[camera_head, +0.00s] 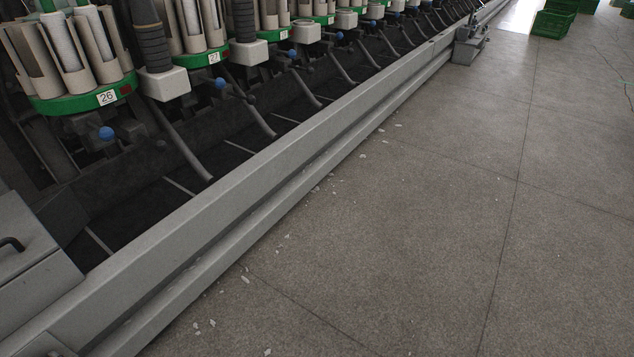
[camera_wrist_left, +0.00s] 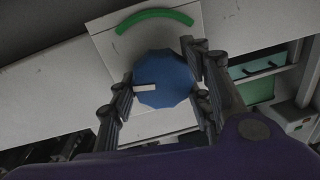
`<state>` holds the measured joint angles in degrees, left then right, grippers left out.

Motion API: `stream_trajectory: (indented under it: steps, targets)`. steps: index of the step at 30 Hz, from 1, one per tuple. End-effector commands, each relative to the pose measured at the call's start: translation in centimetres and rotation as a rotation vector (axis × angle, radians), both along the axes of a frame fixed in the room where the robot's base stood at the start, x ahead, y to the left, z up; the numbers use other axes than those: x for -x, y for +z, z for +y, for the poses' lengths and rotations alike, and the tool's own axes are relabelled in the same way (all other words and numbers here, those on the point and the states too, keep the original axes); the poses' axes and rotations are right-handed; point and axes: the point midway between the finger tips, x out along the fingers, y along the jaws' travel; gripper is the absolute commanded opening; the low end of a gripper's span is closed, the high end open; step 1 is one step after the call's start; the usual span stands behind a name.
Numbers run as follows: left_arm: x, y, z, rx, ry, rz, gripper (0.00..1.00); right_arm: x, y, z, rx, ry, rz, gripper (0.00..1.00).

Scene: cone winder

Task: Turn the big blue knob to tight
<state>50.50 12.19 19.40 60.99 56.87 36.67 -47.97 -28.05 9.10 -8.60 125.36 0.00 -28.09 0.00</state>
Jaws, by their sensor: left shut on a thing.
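The big blue knob (camera_wrist_left: 172,80) is many-sided and sits on a pale square plate (camera_wrist_left: 105,45) in the left wrist view. Its white pointer mark (camera_wrist_left: 145,87) lies on the left part of its face, pointing left. A green arc (camera_wrist_left: 155,20) is marked on the plate above the knob, and the pointer is away from it. My left gripper (camera_wrist_left: 163,83) is shut on the knob, with dark fingers on its left and right sides. The head view shows neither gripper nor the big knob.
In the head view, a long winder with numbered spindle units (camera_head: 85,100) and small blue balls runs along the left behind a grey rail (camera_head: 250,175). The floor (camera_head: 430,220) at right is open, with white scraps near the rail. Green crates (camera_head: 553,23) stand far back.

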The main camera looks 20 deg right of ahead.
Motion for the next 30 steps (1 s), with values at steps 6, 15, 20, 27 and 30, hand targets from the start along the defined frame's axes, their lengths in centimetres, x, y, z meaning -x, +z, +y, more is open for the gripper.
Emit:
stream_trajectory:
  steps: [6, 15, 20, 27, 30]
  targets:
    - [-0.2, 0.1, -0.3, -0.017, -0.004, 0.009, 0.19, -0.2, 0.1, 0.0, 0.0, 0.0, -0.003, 0.0]
    - [-0.2, 0.1, -0.4, -0.115, -0.007, 0.072, 0.19, -0.1, 0.7, 0.0, -0.001, 0.0, -0.005, 0.0]
    - [-0.3, 0.0, -0.4, -0.23, -0.006, 0.142, 0.19, 0.1, 1.2, 0.0, -0.001, 0.0, -0.006, 0.0]
    - [-0.3, -0.1, -0.4, -0.424, -0.007, 0.261, 0.19, 0.4, 1.7, 0.0, 0.0, 0.0, -0.004, 0.0]
    - [-0.3, -0.2, -0.4, -0.505, -0.007, 0.31, 0.19, 0.5, 1.8, -0.1, 0.001, 0.0, -0.003, 0.0]
